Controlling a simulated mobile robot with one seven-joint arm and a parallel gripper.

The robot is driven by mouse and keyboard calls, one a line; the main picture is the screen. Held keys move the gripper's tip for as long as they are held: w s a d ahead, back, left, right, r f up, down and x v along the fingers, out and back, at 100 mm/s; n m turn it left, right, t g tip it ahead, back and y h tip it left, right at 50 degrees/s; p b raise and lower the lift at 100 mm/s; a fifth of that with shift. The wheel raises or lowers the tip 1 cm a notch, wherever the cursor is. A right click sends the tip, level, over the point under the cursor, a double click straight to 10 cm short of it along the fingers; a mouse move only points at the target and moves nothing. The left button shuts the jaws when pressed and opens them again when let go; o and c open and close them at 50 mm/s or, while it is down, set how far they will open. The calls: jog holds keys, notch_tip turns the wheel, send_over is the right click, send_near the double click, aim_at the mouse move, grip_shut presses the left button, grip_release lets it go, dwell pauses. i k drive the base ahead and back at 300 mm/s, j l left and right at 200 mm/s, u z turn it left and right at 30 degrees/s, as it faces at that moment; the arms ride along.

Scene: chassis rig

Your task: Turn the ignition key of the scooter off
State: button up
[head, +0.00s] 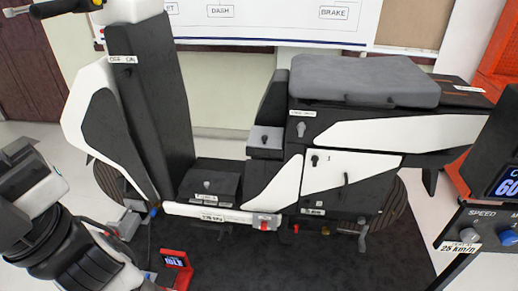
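The scooter (365,80) stands side-on across the head view, with its dark front column (150,110) at left and grey seat (365,82) at right. A small white label (123,60), which seems to read OFF and ON, sits high on the front column. Just below it is a small dark fitting (128,72); it is too small to tell whether this is the ignition key or how it is turned. A light key-like piece (301,128) shows below the seat's front. My arm shows at the lower left, but I cannot make out my gripper's fingers.
A red device with a lit screen (175,262) lies on the dark mat (300,262). A panel with a SPEED knob (468,235) and lit display stands at right. A white board (270,20) with labels is behind. The floor in front of the scooter's middle looks clear.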

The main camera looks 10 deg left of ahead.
aim_at(125, 73)
jog(key=i+j+u, duration=0.15)
jog(key=j+u, duration=0.2)
jog(key=i+j+u, duration=0.15)
jog(key=j+u, duration=0.25)
jog(key=i+j+u, duration=0.35)
jog(key=k, duration=0.1)
